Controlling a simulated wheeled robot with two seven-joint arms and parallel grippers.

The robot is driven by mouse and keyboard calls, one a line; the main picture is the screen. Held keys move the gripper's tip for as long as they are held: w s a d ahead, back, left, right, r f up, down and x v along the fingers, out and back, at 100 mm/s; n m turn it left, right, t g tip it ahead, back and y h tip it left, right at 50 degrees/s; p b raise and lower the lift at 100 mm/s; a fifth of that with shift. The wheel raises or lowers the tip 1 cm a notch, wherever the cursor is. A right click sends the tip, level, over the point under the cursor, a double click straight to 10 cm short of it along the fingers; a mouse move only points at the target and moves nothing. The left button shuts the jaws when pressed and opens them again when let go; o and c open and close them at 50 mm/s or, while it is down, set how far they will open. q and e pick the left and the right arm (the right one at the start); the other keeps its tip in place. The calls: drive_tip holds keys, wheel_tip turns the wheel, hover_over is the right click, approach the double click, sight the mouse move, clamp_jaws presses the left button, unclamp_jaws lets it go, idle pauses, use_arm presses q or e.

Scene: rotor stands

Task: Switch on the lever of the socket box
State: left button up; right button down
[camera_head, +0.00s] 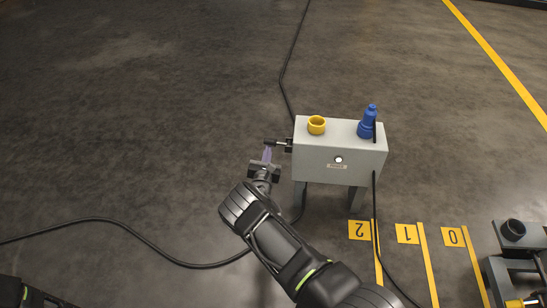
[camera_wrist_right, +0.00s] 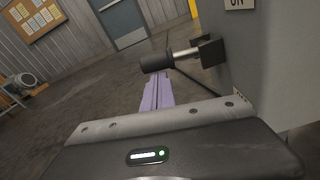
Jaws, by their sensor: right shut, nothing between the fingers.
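The grey socket box (camera_head: 340,152) stands on legs at the centre right in the head view, with a yellow ring socket and a blue plug on top. Its lever (camera_head: 276,142) has a dark handle and sticks out to the left from the box's left side. In the right wrist view the lever (camera_wrist_right: 170,59) shows at the top centre, beside the box wall (camera_wrist_right: 265,60). My right gripper (camera_head: 267,154) is shut and empty, its purple fingers (camera_wrist_right: 157,92) close below the lever handle. I cannot tell whether they touch.
The yellow socket (camera_head: 317,125) and blue plug (camera_head: 367,122) stand on the box top. A black cable (camera_head: 130,228) runs along the floor. Numbered yellow floor marks (camera_head: 407,234) lie in front, with a dark stand (camera_head: 513,240) at the right.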

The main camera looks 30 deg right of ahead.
use_arm(q)
drive_tip(key=shift+s+r+p, duration=0.2)
drive_tip(key=shift+r+p, duration=0.8)
drive_tip(key=shift+r, duration=0.4)
use_arm(e)
drive_tip(key=shift+r+m, duration=0.6)
drive_tip(key=shift+r, duration=0.85)
use_arm(q)
drive_tip(key=shift+s+d+r+p, duration=0.3)
drive_tip(key=shift+d+r+p, duration=0.15)
drive_tip(key=shift+r+p, duration=0.3)
use_arm(e)
drive_tip(key=s+a+f, duration=0.3)
drive_tip(key=s+a, duration=0.5)
